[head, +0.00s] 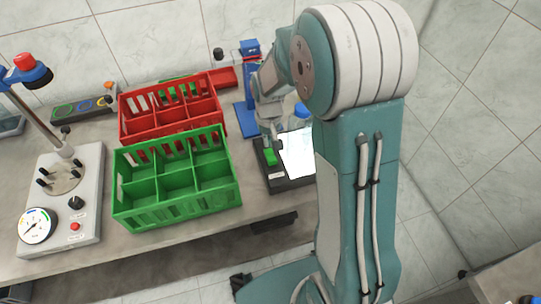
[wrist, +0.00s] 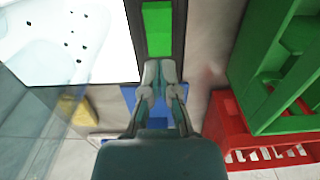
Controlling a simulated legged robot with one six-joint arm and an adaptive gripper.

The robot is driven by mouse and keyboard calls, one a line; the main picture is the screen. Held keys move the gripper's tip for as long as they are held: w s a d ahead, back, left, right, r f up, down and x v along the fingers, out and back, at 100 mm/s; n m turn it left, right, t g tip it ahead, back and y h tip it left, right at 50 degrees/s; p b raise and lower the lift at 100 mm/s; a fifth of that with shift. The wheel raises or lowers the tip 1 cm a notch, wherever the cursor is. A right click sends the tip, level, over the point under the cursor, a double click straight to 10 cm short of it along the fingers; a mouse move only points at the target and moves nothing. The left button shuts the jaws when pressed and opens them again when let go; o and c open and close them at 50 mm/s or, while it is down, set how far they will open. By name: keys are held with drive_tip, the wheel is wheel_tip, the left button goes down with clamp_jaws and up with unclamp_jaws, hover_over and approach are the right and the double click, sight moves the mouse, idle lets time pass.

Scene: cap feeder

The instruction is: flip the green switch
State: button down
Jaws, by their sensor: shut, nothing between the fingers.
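The green switch (head: 270,157) is a small bright green block on a black box (head: 290,184), left of a glowing white panel (head: 297,154). In the wrist view the green switch (wrist: 157,28) stands upright in the picture at the top middle, with the white panel (wrist: 60,45) to its left. My gripper (head: 273,136) is over the back part of the box, just behind the switch. In the wrist view my gripper (wrist: 159,66) has its fingertips together and empty, just below the switch's lower end. I cannot tell whether they touch it.
A green crate (head: 178,209) and a red crate (head: 137,135) stand left of the box. A blue stand (head: 240,119) is behind it. A device with a gauge (head: 37,226) is at the far left. The table's front edge runs close before the box.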

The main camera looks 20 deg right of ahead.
sight(269, 153)
drive_tip(key=shift+r, duration=1.85)
